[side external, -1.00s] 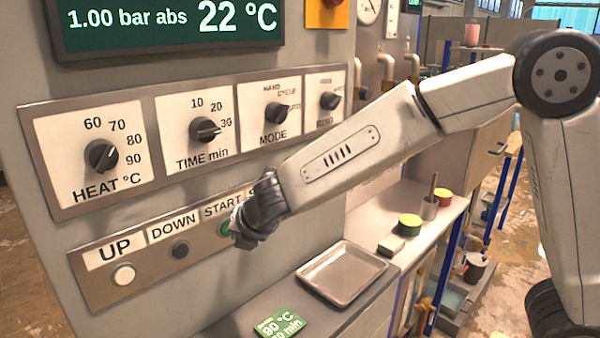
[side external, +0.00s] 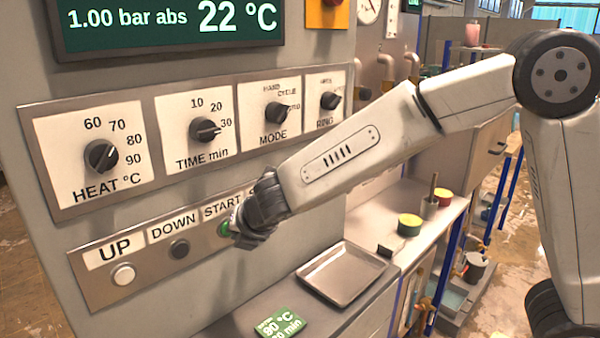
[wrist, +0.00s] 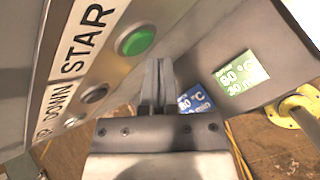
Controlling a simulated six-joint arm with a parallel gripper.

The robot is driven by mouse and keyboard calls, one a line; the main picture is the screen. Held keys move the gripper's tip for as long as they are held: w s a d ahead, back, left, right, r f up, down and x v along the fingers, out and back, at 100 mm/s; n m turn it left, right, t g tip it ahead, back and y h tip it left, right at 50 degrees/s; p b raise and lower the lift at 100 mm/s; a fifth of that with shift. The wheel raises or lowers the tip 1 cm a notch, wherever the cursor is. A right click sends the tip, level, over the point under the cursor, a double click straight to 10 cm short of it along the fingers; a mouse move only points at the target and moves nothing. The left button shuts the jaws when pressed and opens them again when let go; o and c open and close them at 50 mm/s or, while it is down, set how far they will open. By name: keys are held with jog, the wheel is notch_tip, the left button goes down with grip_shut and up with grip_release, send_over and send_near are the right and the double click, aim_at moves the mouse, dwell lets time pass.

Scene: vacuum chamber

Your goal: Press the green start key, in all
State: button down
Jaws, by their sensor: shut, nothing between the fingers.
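The green start key (side external: 224,228) sits under the START label on the lower panel strip, partly covered by my gripper in the side view. In the wrist view the green key (wrist: 137,41) shows whole, a round button in a metal ring, up and to the left of the fingertips. My gripper (side external: 236,224) is shut and empty, its tips very near the key in the side view. In the wrist view my gripper (wrist: 158,64) shows its two fingers together, pointing past the key's right side. I cannot tell whether the tips touch the key or panel.
A dark DOWN key (side external: 179,249) and a white UP key (side external: 123,274) lie left on the strip. Knobs such as the HEAT knob (side external: 102,156) sit above. A metal tray (side external: 342,273) and a green card (side external: 281,324) lie on the shelf below.

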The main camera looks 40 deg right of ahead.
jog(key=shift+w, duration=0.85)
dwell(1.5)
jog(key=shift+s, duration=0.85)
jog(key=shift+s, duration=0.1)
jog(key=shift+s, duration=2.4)
jog(key=shift+d, duration=0.1)
jog(key=s+d+f+m+g, duration=0.2)
jog(key=s+d+m, duration=0.3)
jog(key=m, duration=0.4)
jog(key=s+d+f+m+g, duration=0.2)
jog(key=s+d+f+m, duration=0.2)
jog(key=m, duration=0.5)
jog(key=s+d+f+m+g+y, duration=0.1)
jog(key=s+d+f+m, duration=0.3)
jog(key=m, duration=0.5)
jog(key=s+d+g, duration=0.1)
jog(key=s, duration=0.1)
jog(key=shift+s+d+f, duration=0.3)
jog(key=shift+s+d, duration=0.05)
jog(key=shift+s, duration=0.05)
